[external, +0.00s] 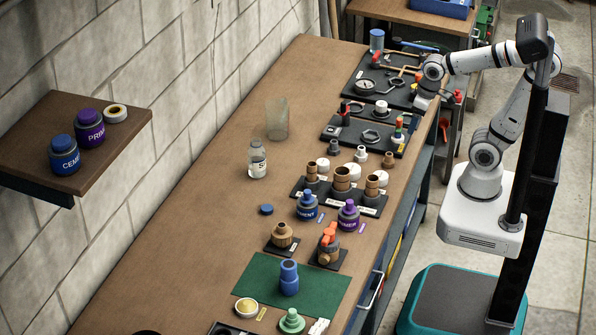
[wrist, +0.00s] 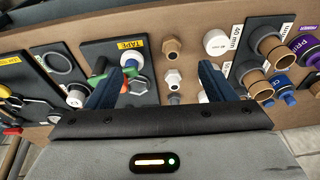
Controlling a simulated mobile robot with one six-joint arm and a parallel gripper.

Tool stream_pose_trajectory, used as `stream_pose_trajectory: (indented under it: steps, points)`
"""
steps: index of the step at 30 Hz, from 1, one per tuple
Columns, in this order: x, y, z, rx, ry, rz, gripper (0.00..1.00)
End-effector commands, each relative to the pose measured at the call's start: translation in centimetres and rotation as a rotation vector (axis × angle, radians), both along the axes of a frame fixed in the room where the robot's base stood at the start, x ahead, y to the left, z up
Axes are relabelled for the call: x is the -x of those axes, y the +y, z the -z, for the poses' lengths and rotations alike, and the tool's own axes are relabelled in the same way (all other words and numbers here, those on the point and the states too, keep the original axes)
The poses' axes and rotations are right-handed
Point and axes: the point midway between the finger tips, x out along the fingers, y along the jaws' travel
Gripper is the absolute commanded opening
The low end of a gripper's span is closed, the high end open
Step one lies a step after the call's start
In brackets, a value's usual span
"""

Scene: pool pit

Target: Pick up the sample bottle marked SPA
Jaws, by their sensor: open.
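A clear bottle (external: 257,160) with a grey cap and a white label stands upright on the bench, left of the middle in the external view. The writing on its label is too small to read, so I cannot confirm SPA. The bottle does not show in the wrist view. My gripper (external: 424,102) is at the bench's right edge, well right of the bottle and beyond it. In the wrist view my gripper (wrist: 160,80) has its two blue fingers spread wide, with nothing held between them.
A frosted cup (external: 277,119) stands just behind the bottle. Right of it are a black tray (external: 335,145) of fittings and brown fittings in a black holder (external: 299,193). Blue and purple jars stand nearer. A wall shelf (external: 125,128) juts out at left. Bench left of the bottle is clear.

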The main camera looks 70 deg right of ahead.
Motion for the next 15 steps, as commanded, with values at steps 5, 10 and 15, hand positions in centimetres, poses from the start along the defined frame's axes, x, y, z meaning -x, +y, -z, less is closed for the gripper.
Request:
stream_pose_trajectory:
  steps: [5,10,15]
  points:
    - [-3.6,2.9,1.2,-0.184,0.094,0.162,0.76]
    - [-9.4,7.3,2.4,-0.447,0.24,0.398,0.76]
    - [-16.1,11.3,3.6,-0.701,0.402,0.625,0.76]
